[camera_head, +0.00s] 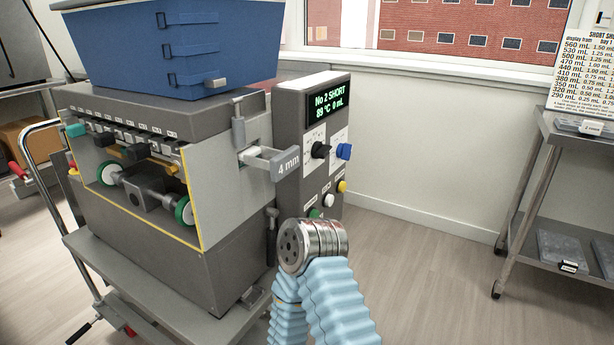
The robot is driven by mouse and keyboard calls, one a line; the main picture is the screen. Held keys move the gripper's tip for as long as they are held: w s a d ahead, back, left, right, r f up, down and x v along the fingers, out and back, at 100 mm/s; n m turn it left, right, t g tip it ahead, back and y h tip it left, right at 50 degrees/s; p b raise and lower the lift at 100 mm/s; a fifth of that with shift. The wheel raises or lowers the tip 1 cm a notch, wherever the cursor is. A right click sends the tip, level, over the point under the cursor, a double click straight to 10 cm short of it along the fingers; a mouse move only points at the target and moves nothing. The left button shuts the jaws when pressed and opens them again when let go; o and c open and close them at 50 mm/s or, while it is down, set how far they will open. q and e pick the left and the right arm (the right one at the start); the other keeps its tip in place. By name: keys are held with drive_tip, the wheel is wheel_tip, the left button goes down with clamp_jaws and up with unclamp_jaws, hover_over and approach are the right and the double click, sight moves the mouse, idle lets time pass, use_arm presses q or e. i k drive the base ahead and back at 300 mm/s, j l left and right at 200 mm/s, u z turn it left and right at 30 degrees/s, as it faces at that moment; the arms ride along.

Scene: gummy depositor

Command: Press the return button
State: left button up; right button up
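The depositor's control panel (311,106) stands upright on the right side of the grey machine. Its display (329,104) reads "No 2 SHORT" and "89 °C 0 mL". Below are a black knob (320,150), a blue knob (344,151), a yellow button (342,186), a white button (328,200) and a green button (314,213). The labels beside them are too small to read, so I cannot tell which is the return button. One of my arms, blue-sleeved with a round metal joint, rises just below the panel's lower buttons. No gripper fingers show.
The depositor (150,235) sits on a grey cart (140,318) with a blue hopper (175,45) on top. A "4 mm" tagged bar (270,162) juts out beside the panel. A metal table (570,135) stands at right; the floor between is clear.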

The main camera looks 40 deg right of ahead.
sight(343, 185)
drive_tip(key=l+u, duration=0.15)
drive_tip(key=l, duration=0.4)
drive_tip(key=l+u, duration=0.1)
drive_tip(key=l, duration=0.45)
drive_tip(key=l+u, duration=0.15)
drive_tip(key=l, duration=0.35)
drive_tip(key=k+l+u, duration=0.1)
drive_tip(key=l, duration=0.45)
drive_tip(key=l+u, duration=0.15)
drive_tip(key=l, duration=0.4)
drive_tip(key=k+l+u, duration=0.1)
drive_tip(key=l, duration=0.4)
drive_tip(key=k+l, duration=0.1)
drive_tip(key=l, duration=0.3)
drive_tip(key=k+l, duration=0.15)
drive_tip(key=l, duration=0.3)
